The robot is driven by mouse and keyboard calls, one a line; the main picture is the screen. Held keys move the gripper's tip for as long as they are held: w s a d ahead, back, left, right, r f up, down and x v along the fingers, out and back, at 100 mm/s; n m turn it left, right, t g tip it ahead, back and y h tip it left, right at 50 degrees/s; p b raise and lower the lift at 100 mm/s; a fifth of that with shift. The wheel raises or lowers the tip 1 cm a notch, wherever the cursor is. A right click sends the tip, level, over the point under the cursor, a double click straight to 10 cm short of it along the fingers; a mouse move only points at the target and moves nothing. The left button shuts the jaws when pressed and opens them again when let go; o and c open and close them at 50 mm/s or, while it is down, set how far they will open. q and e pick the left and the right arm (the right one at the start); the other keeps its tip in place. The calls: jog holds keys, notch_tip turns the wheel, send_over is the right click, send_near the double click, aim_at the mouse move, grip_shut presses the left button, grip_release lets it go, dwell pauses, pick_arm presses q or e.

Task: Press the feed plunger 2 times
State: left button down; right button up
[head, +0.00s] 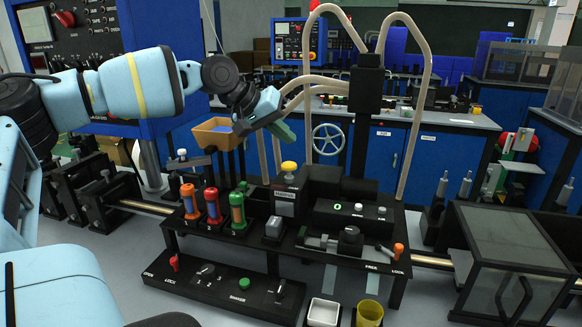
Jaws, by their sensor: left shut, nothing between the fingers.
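A yellow round knob (289,166) tops a dark labelled block at the back middle of the black bench; it looks like the feed plunger, though its label is too small to read. It stands up above the block. My left gripper (284,131) reaches in from the upper left and hangs above the knob, apart from it. Its fingers are shut with nothing between them. My right gripper is not in view.
Orange, red and green canisters (212,205) stand on the bench (250,247) left of the block. An orange tray (213,132) is behind them. A hose and post (366,100) rise at the right. A white cup (323,313) and yellow cup (369,314) stand in front.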

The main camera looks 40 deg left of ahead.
aim_at(287, 164)
pick_arm(q)
notch_tip(287, 164, down, 2)
jog(key=shift+f, duration=0.1)
jog(key=shift+f+b, duration=0.3)
jog(key=shift+f, duration=0.2)
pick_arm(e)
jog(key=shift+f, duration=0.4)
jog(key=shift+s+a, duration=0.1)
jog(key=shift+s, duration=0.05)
pick_arm(q)
jog(key=shift+f, duration=0.1)
dwell(1.1)
jog(key=shift+f, duration=0.35)
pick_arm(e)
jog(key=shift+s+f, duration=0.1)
pick_arm(q)
jog(key=shift+f+b, duration=0.4)
jog(key=shift+f, duration=1)
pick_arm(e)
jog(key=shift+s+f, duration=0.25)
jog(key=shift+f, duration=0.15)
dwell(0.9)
pick_arm(q)
jog(key=shift+r, duration=0.2)
jog(key=shift+r+p, duration=0.5)
jog(key=shift+r, duration=1.1)
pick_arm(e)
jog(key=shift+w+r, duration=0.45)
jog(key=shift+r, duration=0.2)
